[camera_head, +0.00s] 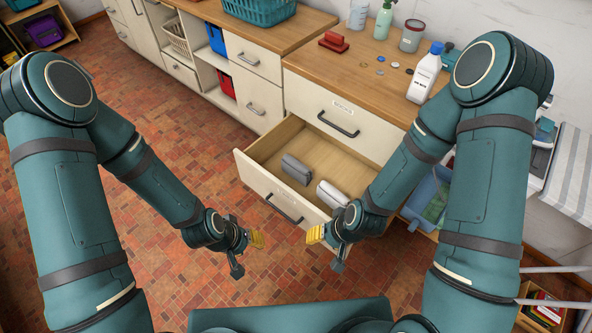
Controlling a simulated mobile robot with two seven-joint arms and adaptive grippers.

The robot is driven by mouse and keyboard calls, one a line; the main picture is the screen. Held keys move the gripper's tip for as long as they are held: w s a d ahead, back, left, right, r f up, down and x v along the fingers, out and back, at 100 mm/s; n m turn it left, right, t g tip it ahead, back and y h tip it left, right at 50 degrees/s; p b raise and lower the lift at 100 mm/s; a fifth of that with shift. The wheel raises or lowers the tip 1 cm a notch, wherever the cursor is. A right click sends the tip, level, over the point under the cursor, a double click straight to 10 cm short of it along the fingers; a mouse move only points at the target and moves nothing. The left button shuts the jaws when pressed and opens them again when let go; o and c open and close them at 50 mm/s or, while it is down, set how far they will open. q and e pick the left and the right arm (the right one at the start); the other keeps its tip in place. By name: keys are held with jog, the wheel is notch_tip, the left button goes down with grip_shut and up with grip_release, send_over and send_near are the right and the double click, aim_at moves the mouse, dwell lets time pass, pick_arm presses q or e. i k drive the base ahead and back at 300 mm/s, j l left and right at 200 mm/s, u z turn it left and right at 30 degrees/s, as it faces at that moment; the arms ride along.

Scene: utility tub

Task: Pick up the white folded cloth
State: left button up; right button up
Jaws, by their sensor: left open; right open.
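The white folded cloth (333,194) lies inside the open drawer (262,183), toward its right side. A grey folded cloth (296,169) lies to its left in the same drawer, apart from it. My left gripper (250,249) is open and empty, over the floor in front of the drawer. My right gripper (326,244) is open and empty, just in front of the drawer's right part and close to the white cloth in the picture. My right forearm hides the drawer's right end.
The wooden counter (383,86) above the drawer holds a white bottle (426,73), a red brush (334,41), a can (411,36) and several small discs. A closed drawer with a black handle (338,124) sits above the open one. A blue bin (424,199) stands at the right. The brick floor at left is clear.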

aim_at(329, 194)
jog(key=l+z, duration=0.2)
jog(key=z, duration=0.25)
jog(key=i+l+z, duration=0.1)
jog(key=z, duration=0.35)
jog(key=i+l+z, duration=0.1)
jog(key=z, duration=0.3)
